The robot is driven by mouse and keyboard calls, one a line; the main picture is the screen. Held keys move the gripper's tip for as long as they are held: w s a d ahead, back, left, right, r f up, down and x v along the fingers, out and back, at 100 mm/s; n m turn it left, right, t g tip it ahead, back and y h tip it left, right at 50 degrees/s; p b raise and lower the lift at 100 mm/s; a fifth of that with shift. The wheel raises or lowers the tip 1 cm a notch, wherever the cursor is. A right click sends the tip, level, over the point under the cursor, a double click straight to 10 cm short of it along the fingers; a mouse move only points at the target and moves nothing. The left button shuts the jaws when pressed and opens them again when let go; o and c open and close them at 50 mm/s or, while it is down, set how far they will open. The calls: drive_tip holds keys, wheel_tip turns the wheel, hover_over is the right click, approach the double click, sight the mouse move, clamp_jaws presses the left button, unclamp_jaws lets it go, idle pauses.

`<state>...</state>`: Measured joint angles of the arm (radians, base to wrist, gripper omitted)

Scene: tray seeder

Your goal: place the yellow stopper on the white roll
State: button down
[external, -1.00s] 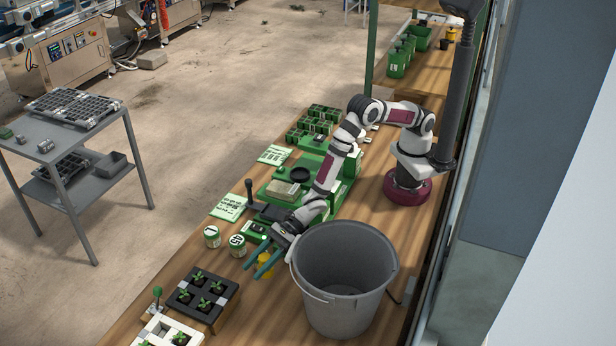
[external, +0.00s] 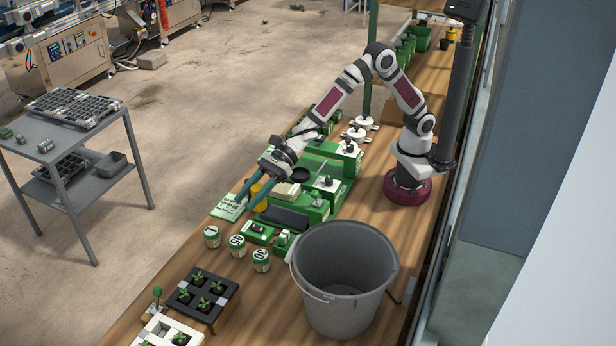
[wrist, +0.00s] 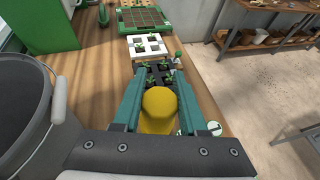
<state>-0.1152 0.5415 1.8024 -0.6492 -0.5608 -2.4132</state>
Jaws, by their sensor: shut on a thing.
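The yellow stopper (wrist: 158,108) is a yellow cylinder held between the teal fingers of my gripper (wrist: 150,88) in the wrist view. In the external view my gripper (external: 246,204) is shut on the stopper (external: 260,194), over the bench near a printed card and the green machine. I cannot pick out the white roll for sure. Several white-topped round pieces with green sides and numbers stand on the bench below the gripper in the picture: one at left (external: 212,236), one in the middle (external: 237,245) and one at right (external: 261,260).
A large grey bucket (external: 310,258) stands on the bench right of the numbered pieces. A black seedling tray (external: 183,308) and a white tray (external: 153,332) are at the front. The green machine (external: 318,208) and a printed card (external: 226,211) lie near the gripper. Bare wood shows before the bucket.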

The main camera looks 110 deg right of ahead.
drive_tip(key=s+a+r+n+g+y, duration=0.1)
drive_tip(key=s+a+n+g+y, duration=0.3)
drive_tip(key=s, duration=0.3)
drive_tip(key=s+a+n+g+y, duration=0.25)
drive_tip(key=s+n+g, duration=0.2)
drive_tip(key=s, duration=0.25)
drive_tip(key=s+d+f+n+g, duration=0.1)
drive_tip(key=s+d+n+g, duration=0.25)
drive_tip(key=s, duration=0.55)
drive_tip(key=s+d+f+n+g, duration=0.1)
drive_tip(key=s+d+n+g, duration=0.1)
drive_tip(key=s+n+g, duration=0.5)
drive_tip(key=s+a+f, duration=0.1)
drive_tip(key=a+f, duration=0.2)
drive_tip(key=f, duration=0.1)
drive_tip(key=s+a+f+m+t, duration=0.1)
drive_tip(key=s+a+f, duration=0.1)
drive_tip(key=a+f, duration=0.2)
drive_tip(key=s+a+f+m+t, duration=0.1)
drive_tip(key=s+a+f, duration=0.1)
drive_tip(key=a+f, duration=0.2)
drive_tip(key=shift+s, duration=0.2)
drive_tip(key=f, duration=0.3)
drive_tip(key=shift+a, duration=0.2)
drive_tip(key=shift+f, duration=0.45)
